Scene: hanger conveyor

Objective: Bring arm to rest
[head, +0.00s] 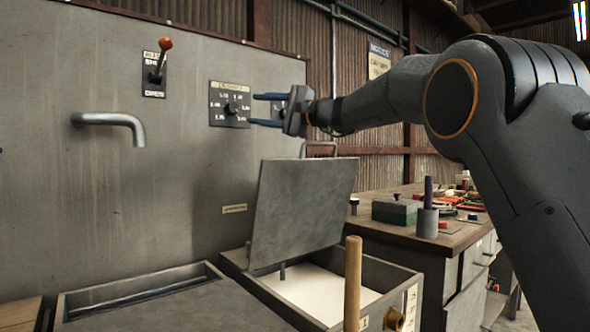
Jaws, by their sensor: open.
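My gripper (268,110) is at the end of my arm, which reaches in from the right. Its two blue fingers are apart and point left toward the grey wall panel. Nothing is between the fingers. They are in front of or beside a black dial plate (230,104) with a knob; I cannot tell whether they touch it.
A lever with an orange knob (165,44) and a bent metal pipe (110,122) stick out from the panel. Below, a grey lid (303,211) stands raised over a bin with pale contents. A wooden handle (353,285) rises in front. A cluttered workbench (415,233) stands right.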

